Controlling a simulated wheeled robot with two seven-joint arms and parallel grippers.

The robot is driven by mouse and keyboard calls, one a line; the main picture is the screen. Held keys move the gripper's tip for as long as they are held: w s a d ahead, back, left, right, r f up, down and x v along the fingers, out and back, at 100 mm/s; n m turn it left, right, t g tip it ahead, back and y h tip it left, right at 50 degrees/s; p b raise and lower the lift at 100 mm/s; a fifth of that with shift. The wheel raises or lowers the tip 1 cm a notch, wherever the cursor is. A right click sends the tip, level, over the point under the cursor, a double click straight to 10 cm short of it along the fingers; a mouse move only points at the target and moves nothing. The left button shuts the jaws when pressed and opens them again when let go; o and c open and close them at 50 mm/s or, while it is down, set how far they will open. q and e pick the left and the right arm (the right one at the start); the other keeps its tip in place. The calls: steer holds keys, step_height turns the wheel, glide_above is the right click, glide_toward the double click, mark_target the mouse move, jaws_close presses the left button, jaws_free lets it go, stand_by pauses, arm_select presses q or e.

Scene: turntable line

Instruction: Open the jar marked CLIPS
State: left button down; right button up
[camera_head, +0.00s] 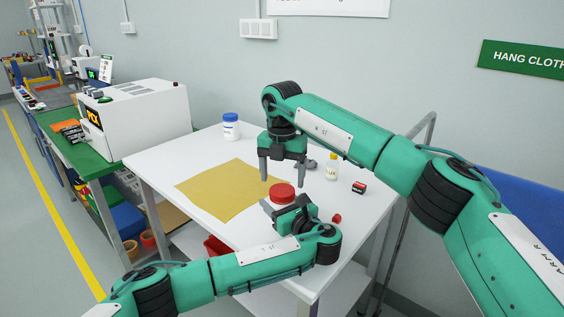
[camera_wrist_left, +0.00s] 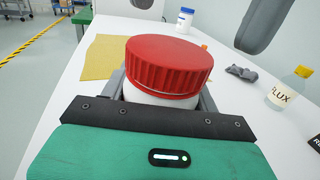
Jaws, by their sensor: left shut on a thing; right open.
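A white jar with a ribbed red lid (camera_head: 282,192) stands at the front of the white table, and it fills the middle of the left wrist view (camera_wrist_left: 168,66). Its lid sits on the body, and no marking on it is readable. My left gripper (camera_head: 284,206) is shut around the jar's body, below the lid. My right gripper (camera_head: 282,177) is open and empty, pointing down just above the lid. Its grey fingers also show at the top of the left wrist view. Another white jar with a blue lid (camera_head: 231,127) stands at the back left; its label is unreadable.
A tan mat (camera_head: 222,192) lies left of the held jar. Right of it are a FLUX bottle (camera_wrist_left: 288,90) with a yellow cap, a grey object (camera_head: 307,164), a small dark-and-red item (camera_head: 358,187) and a small red piece (camera_head: 337,218). The table's back left is mostly clear.

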mark_target(282, 190)
steer(key=shift+f, duration=1.75)
steer(key=c, duration=1)
